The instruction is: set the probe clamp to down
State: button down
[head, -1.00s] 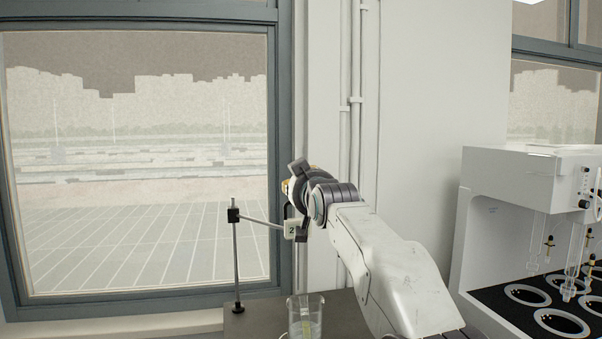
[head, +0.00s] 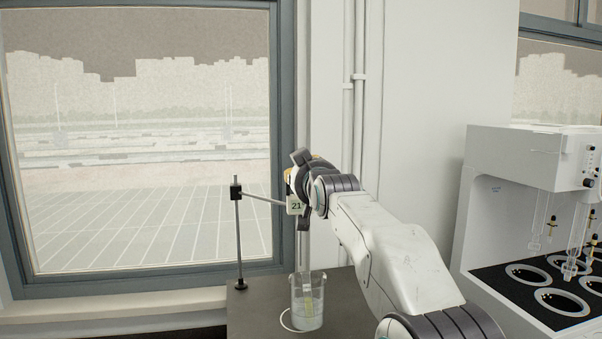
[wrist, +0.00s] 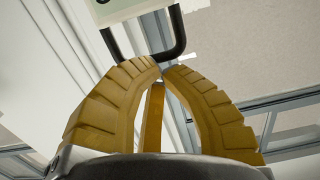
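The probe clamp stand has an upright rod (head: 239,240) with a dark clamp block (head: 236,190) near its top. A thin arm runs right from the block to a small white box marked 21 (head: 295,206). A thin vertical probe (head: 304,245) hangs below the box towards a glass beaker (head: 307,302). My gripper (head: 289,183) is at the box, mostly hidden by my wrist. In the wrist view, its yellow fingers (wrist: 160,68) come together at the tips. A dark U-shaped handle (wrist: 150,57) lies right at the tips; no clear grip on it shows.
The stand and beaker are on a dark bench top (head: 265,312) before a window (head: 140,180). Wall pipes (head: 358,110) rise behind my arm. A white distiller unit (head: 520,180) with several ringed wells stands at the right.

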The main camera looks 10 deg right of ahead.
notch_tip(320, 180, down, 13)
jog(key=b, duration=1.1)
jog(key=shift+b, duration=0.3)
jog(key=shift+r, duration=0.2)
